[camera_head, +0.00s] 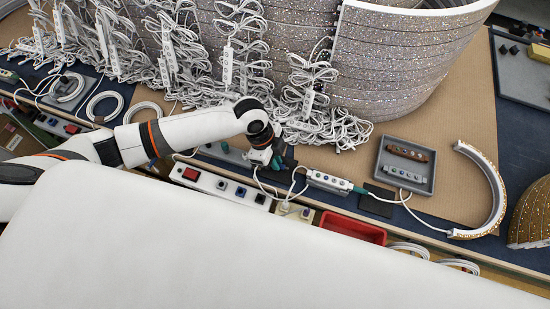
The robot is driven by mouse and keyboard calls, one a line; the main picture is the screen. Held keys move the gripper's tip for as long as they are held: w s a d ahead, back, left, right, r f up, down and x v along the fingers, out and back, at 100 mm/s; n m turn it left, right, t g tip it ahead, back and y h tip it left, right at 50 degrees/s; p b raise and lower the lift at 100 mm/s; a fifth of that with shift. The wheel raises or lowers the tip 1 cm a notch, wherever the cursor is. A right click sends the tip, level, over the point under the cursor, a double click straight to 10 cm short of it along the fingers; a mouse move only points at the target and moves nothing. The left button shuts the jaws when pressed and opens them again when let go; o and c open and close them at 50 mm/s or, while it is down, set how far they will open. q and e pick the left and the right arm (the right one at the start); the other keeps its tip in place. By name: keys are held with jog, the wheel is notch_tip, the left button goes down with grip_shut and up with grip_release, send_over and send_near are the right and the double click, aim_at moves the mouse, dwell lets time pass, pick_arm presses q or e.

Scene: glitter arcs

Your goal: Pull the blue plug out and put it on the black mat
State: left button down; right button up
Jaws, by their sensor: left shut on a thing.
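My left gripper (264,158) reaches in from the left and points down behind the white power strip (222,186) with the red switch. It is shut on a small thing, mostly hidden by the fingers. A blue-green piece (279,161) shows right at the fingertips; I take it for the blue plug, but its outline is unclear. I cannot tell whether it is clear of its socket. White cables hang just below the gripper. The black mat (371,204) is a small dark square to the right, with a cable crossing it. My right gripper is not in view.
A small white strip (328,181) with a green end lies left of the mat. A grey tray (432,160) holding strips stands behind it. A red bin (353,228) sits in front. Bundled white cables (310,90) and a glittery curved wall (405,60) fill the back.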

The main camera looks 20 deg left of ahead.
pick_arm(q)
jog(key=c, duration=1.4)
grip_release()
jog(key=shift+o, duration=0.2)
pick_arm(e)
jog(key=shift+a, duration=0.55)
pick_arm(q)
jog(key=shift+a+r, duration=0.1)
jog(key=shift+r, duration=0.1)
jog(key=v, duration=1.1)
jog(key=shift+r+b, duration=0.3)
jog(key=shift+b, duration=0.05)
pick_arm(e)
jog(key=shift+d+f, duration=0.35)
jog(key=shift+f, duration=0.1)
pick_arm(q)
jog(key=shift+s+f, duration=0.1)
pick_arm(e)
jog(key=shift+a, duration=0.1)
